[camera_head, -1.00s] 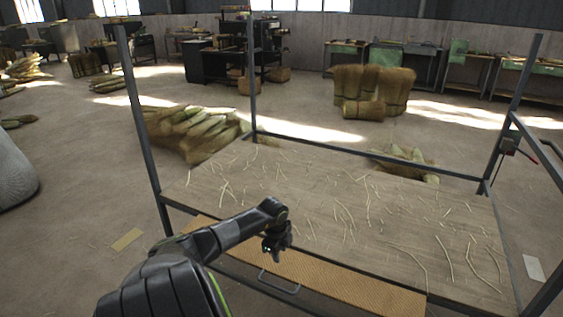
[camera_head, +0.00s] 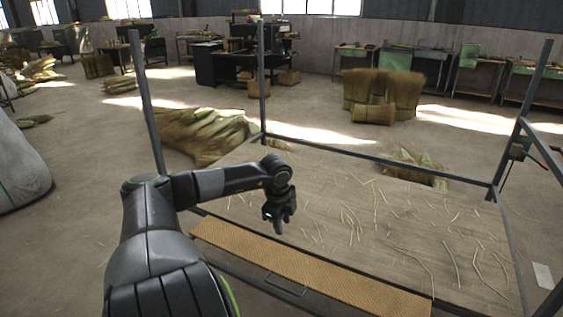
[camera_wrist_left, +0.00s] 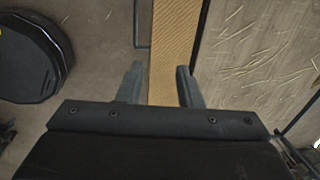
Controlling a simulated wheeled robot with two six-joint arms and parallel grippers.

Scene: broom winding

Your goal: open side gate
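The side gate (camera_head: 330,283) is a long tan mesh panel along the near edge of the cart's wooden deck (camera_head: 330,195). Its dark wire handle (camera_head: 285,287) juts out on the near side. My left gripper (camera_head: 278,218) points down above the panel and deck edge, apart from the handle. In the left wrist view, its two fingers (camera_wrist_left: 157,75) are spread with nothing held. There the side gate (camera_wrist_left: 173,40) runs between and beyond them, and the handle (camera_wrist_left: 141,25) shows at its left. My right gripper is not in view.
Dark posts (camera_head: 147,100) stand at the cart's corners, with low rails at the back. Loose straws (camera_head: 350,220) lie on the deck. Straw bundles (camera_head: 200,138) lie on the floor behind it. My round dark base shows at the left of the wrist view.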

